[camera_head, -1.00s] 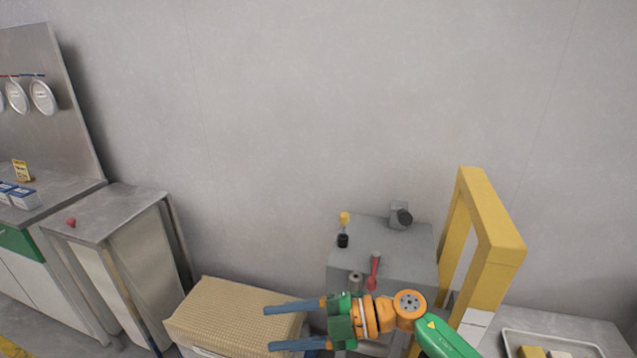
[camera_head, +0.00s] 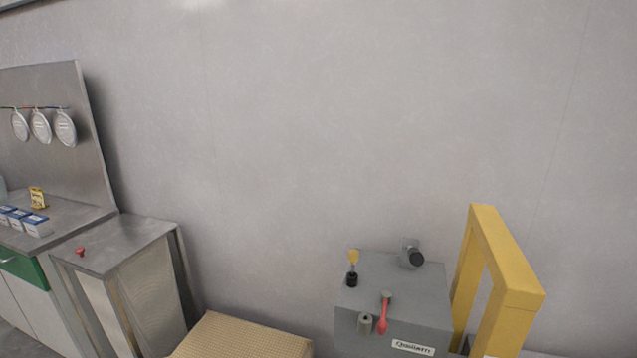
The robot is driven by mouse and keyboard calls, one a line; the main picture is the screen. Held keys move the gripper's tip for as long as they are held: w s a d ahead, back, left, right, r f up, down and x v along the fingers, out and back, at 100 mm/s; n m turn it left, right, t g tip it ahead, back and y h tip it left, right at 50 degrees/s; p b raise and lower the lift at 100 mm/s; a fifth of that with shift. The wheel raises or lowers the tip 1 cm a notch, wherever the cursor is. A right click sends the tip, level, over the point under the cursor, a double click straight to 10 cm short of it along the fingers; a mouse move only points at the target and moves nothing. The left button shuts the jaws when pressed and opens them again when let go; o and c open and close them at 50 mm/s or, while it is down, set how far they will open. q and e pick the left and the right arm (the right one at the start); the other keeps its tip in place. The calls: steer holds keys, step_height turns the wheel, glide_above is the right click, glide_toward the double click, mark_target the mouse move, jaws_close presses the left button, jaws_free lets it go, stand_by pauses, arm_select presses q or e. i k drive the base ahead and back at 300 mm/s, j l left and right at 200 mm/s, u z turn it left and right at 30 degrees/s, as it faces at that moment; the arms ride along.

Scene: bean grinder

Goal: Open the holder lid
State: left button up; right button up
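Neither of my grippers is in view. I cannot tell for sure which thing is the holder lid. A tan, woven-textured top (camera_head: 245,338) shows at the bottom edge, cut off by the frame; it lies flat. Right of it stands a grey machine (camera_head: 400,295) with a label on its front. The machine carries a red-handled lever (camera_head: 383,318), a yellow-and-black knob (camera_head: 352,266) and a dark round knob (camera_head: 415,257). A steel cabinet (camera_head: 112,246) with a small red knob (camera_head: 81,251) on its flat top stands at the left.
A yellow frame (camera_head: 513,275) rises right beside the grey machine. A steel counter (camera_head: 45,225) at the far left holds small blue-and-white boxes (camera_head: 36,224). Round white discs (camera_head: 65,128) hang on the steel panel behind it. A bare wall fills the back.

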mark_target(100, 249)
steer(key=u, duration=1.35)
